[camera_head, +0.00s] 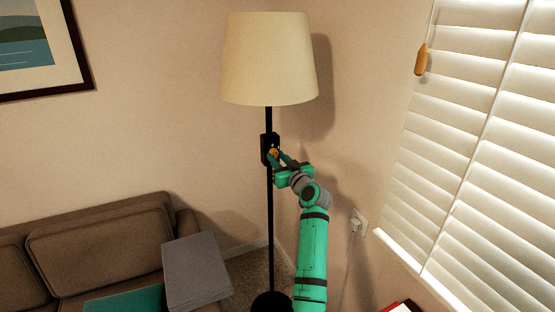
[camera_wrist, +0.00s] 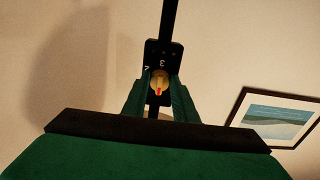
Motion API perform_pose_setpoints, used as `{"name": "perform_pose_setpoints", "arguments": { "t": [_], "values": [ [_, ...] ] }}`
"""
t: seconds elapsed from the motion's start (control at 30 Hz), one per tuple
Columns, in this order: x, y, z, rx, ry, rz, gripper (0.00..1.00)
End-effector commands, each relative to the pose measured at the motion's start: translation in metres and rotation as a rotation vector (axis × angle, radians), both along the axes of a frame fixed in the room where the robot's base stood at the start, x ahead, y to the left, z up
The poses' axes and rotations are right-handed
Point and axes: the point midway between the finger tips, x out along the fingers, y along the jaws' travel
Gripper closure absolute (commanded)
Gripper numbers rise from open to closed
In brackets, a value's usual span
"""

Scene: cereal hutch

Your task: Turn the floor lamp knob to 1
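The floor lamp has a cream shade (camera_head: 268,60), a black pole (camera_head: 270,215) and a black control plate (camera_head: 264,140). The orange-yellow knob (camera_head: 273,153) sits on the plate; in the wrist view the knob (camera_wrist: 159,80) shows a red mark on its lower side in the picture. An upside-down 3 and part of another numeral show above it on the plate (camera_wrist: 163,53); the lower part of the plate is mostly hidden. My gripper (camera_wrist: 160,86) has its green fingers on either side of the knob. I cannot tell whether they touch it.
A brown sofa (camera_head: 95,245) stands at left with a grey box-like item (camera_head: 195,268) at its right end. Window blinds (camera_head: 470,130) cover the right wall. A wall outlet (camera_head: 360,222) with a cord is behind my arm. A framed picture (camera_head: 40,50) hangs at left.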

Motion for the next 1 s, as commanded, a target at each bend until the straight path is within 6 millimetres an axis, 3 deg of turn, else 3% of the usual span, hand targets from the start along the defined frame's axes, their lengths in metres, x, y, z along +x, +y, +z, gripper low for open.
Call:
{"name": "perform_pose_setpoints", "arguments": {
  "t": [0.43,1.0],
  "values": [
    [-0.0003,0.0017,-0.0002,0.110,0.046,0.001,0.97],
    [-0.0011,0.0033,0.0004,0.580,0.247,0.001,0.97]
  ]
}}
